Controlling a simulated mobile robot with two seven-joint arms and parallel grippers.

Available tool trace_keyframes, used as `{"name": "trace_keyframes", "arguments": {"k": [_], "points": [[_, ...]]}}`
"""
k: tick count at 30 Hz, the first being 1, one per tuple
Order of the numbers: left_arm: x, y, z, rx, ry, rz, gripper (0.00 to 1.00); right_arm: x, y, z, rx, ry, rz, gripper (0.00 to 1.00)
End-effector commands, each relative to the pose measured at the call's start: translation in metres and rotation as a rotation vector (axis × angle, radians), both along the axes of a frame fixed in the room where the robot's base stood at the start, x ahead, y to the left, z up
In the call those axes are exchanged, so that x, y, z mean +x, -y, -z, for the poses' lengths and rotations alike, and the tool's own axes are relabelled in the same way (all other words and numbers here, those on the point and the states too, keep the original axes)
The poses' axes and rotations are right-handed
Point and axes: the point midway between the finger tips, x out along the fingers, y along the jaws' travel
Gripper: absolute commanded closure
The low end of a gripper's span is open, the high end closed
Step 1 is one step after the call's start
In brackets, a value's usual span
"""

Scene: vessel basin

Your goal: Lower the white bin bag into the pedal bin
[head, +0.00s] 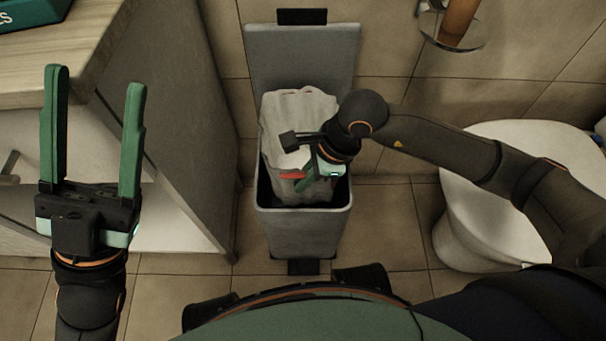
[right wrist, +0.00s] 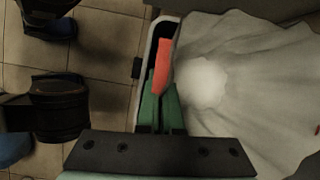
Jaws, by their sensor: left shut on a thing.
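The white bin bag (head: 282,118) stands in the mouth of the grey pedal bin (head: 300,235), its upper part above the rim. The bin's lid (head: 300,52) is up at the back. My right gripper (head: 303,180) is over the bin at the bag's front right. It is shut on the bag's red tab (right wrist: 164,65); its fingers (right wrist: 161,100) are close together beside the pale bag (right wrist: 250,90). The bag's bottom is hidden. My left gripper (head: 93,125) is apart from the bag, fingers wide apart and nothing visible between them.
A cabinet with a wooden top (head: 65,65) stands at the left, under and beside my left gripper. A white toilet (head: 465,215) is at the right, below my right arm. A brush holder (head: 455,25) is at the back right. Tiled floor is free beside the bin.

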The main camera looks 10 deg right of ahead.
Motion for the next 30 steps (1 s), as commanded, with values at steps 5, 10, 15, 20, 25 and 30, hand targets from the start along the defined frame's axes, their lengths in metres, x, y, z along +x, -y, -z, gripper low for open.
{"name": "trace_keyframes", "arguments": {"k": [5,10,15,20,25,30], "points": [[0.004,0.001,0.008,0.006,-0.023,-0.001,0.50,0.000,0.001,0.012,-0.002,-0.001,0.001,1.00],[0.004,0.001,0.008,0.006,-0.022,-0.002,0.50,0.000,0.000,0.019,0.000,-0.001,0.001,1.00],[0.004,0.001,0.008,0.006,-0.022,-0.002,0.50,0.000,0.000,0.028,-0.001,-0.001,0.001,1.00],[0.004,0.001,0.008,0.006,-0.022,-0.002,0.50,-0.001,0.000,0.036,-0.001,-0.001,0.001,1.00],[0.004,0.001,0.008,0.006,-0.023,-0.001,0.50,0.000,0.000,0.045,-0.001,-0.001,0.001,1.00],[0.004,0.001,0.008,0.006,-0.023,-0.001,0.50,0.000,0.000,0.053,-0.001,-0.001,0.000,1.00]]}}
